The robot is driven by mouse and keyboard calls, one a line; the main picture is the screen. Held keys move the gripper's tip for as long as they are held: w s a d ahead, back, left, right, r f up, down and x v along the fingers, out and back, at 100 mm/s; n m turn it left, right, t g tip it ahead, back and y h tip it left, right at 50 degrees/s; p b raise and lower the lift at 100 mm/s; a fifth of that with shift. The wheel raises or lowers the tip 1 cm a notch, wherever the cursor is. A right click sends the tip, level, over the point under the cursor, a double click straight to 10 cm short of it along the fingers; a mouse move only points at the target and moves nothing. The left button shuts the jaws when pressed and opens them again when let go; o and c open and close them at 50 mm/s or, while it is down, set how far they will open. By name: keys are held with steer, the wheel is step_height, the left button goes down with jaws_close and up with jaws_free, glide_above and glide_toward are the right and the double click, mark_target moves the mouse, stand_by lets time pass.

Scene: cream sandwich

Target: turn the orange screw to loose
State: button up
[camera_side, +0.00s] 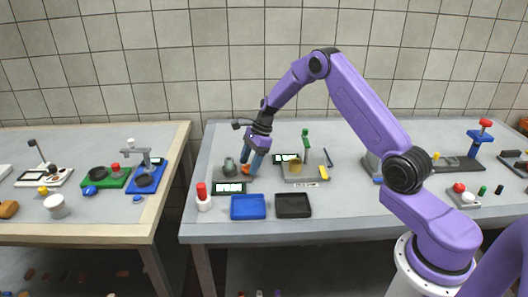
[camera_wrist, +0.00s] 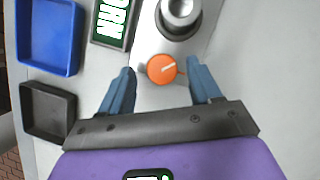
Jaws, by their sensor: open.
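The orange screw (camera_wrist: 160,71) is a round knob with a white line on top. In the wrist view the line slants slightly up to the right. It sits on a grey base (camera_wrist: 150,95), and a little of its orange (camera_side: 247,170) shows under my gripper (camera_side: 252,163) in the side view. My gripper (camera_wrist: 162,70) is open, with one blue finger on each side of the screw. Small gaps seem to show between fingers and screw; whether either finger touches it I cannot tell. Any label marking loose or tight is not visible.
A grey metal cylinder (camera_wrist: 180,14) stands just beyond the screw. A sign with white letters (camera_wrist: 113,20), a blue tray (camera_wrist: 73,40) and a black tray (camera_wrist: 69,105) lie to the left. A red-capped white bottle (camera_side: 203,203) and a green-topped post (camera_side: 306,145) stand nearby.

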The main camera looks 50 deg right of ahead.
steer(key=a+v, duration=0.1)
steer(key=v, duration=1.6)
steer(key=s+a+r+n+g+h, duration=0.2)
steer(key=s+a+n, duration=1.5)
steer(key=a, duration=0.2)
steer(key=shift+r+n, duration=0.3)
steer(key=shift+r, duration=0.1)
steer(key=w+d+f+m+t+y, duration=0.1)
steer(key=w+d+f+m+y, duration=0.15)
steer(key=w+d+m, duration=1.65)
steer(key=a+f+n, duration=0.1)
steer(key=f, duration=0.4)
steer(key=a+f+n, duration=0.1)
steer(key=a+f, duration=0.1)
steer(key=f, duration=0.4)
steer(key=a+f+n, duration=0.1)
steer(key=a+f, duration=0.1)
steer(key=f, duration=0.3)
steer(key=shift+w+f, duration=0.15)
steer(key=shift+f, duration=0.05)
